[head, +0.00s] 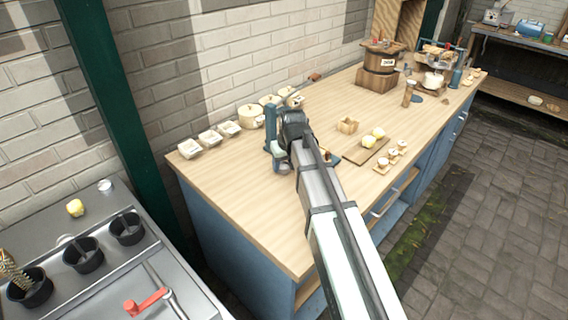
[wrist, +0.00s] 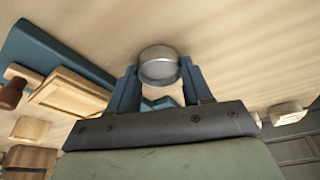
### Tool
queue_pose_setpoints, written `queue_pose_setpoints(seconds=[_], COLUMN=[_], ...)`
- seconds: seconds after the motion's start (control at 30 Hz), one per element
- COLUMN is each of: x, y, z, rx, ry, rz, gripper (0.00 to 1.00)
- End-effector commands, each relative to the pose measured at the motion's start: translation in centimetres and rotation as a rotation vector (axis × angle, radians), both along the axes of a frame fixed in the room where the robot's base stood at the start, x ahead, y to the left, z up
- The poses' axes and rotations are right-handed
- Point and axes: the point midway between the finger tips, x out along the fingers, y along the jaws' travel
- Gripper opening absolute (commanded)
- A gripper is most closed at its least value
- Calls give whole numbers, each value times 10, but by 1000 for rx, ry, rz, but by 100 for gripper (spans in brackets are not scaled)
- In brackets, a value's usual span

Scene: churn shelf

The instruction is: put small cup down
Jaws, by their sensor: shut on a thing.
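The small cup (wrist: 158,70) shows in the wrist view as a round, pale metallic vessel with a light rim. It sits between the two blue fingers of my gripper (wrist: 158,84), which are shut on it. In the head view my gripper (head: 274,147) is over the left part of the wooden bench top (head: 240,190), in front of the row of pots. The cup is mostly hidden there by the gripper and arm. I cannot tell whether its base touches the bench top.
Several small white dishes (head: 209,138) and cream lidded pots (head: 250,115) line the wall side. The bench's near left area is clear. A wooden churn (head: 379,65) stands farther back.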

Motion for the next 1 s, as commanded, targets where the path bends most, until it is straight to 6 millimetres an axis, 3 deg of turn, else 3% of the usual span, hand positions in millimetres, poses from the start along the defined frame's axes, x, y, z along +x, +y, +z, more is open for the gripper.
queue_pose_setpoints(seconds=[0.37,0.4,0.6,0.67,1.0], x=[0,0,0,0,0], y=[0,0,0,0,0], z=[-3,-4,-3,-3,0], rx=[0,0,0,0,0], ry=[-1,-1,-1,-1,-1], rz=[0,0,0,0,0], gripper=[20,50,70,75,75])
